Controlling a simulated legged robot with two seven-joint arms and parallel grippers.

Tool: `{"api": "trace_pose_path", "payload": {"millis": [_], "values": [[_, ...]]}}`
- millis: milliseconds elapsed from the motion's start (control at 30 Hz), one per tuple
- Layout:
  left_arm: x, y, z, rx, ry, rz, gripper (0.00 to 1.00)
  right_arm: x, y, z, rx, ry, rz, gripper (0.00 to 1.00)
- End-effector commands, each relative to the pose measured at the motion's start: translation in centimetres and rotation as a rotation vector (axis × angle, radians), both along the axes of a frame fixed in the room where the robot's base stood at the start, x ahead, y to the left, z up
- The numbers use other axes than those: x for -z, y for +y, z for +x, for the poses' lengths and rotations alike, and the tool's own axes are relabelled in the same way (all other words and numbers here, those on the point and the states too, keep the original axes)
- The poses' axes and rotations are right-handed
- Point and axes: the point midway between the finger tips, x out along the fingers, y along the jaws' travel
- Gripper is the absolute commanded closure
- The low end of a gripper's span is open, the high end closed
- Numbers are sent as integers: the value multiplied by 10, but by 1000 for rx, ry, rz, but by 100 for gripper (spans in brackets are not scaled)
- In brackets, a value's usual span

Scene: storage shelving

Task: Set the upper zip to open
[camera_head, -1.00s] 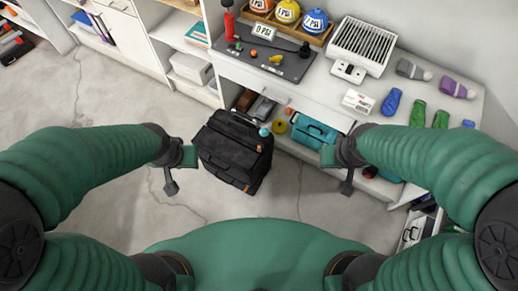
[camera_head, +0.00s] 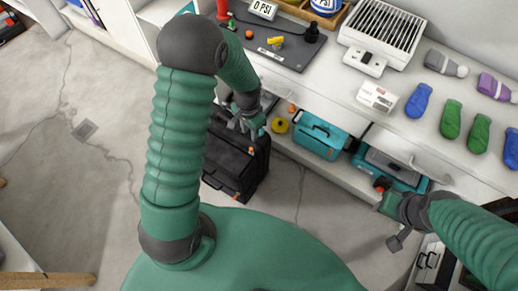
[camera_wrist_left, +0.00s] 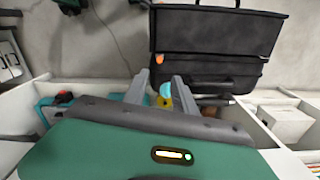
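The black bag (camera_head: 232,158) stands on the floor in front of the shelving. It also fills the top of the left wrist view (camera_wrist_left: 215,35). A light-blue pull (camera_wrist_left: 165,90) on the bag's edge shows between the fingertips of my left gripper (camera_wrist_left: 162,92); whether it touches them I cannot tell. The fingers are apart. In the head view my left gripper (camera_head: 250,122) is over the bag's upper edge and hides part of it. An orange tab (camera_wrist_left: 159,58) shows on the bag. My right gripper (camera_head: 386,194) is by the lower shelf, away from the bag; its opening is unclear.
A teal toolbox (camera_head: 318,138) and a yellow roll (camera_head: 280,126) sit on the lower shelf beside the bag. A grey-and-teal case (camera_head: 390,168) is near my right gripper. The floor left of the bag is clear.

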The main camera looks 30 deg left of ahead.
Motion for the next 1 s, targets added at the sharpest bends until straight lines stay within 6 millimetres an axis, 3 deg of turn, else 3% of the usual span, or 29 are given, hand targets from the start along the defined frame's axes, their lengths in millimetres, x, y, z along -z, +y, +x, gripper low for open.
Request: {"api": "trace_pose_path", "payload": {"millis": [33,200,500,667,900,1000], "values": [[18,-1,-1,1,4,-1,67,8,0,0,0,0,0,64],[64,-1,0,0,5,-1,67,22,0,0,0,1,0,64],[130,-1,1,-1,1,0,67,42,0,0,0,1,0,64],[143,-1,1,-1,1,0,67,45,0,0,1,1,0,64],[143,-1,1,-1,0,0,67,44,0,0,0,1,0,64],[143,-1,1,-1,0,0,78,44,0,0,1,1,0,64]]}}
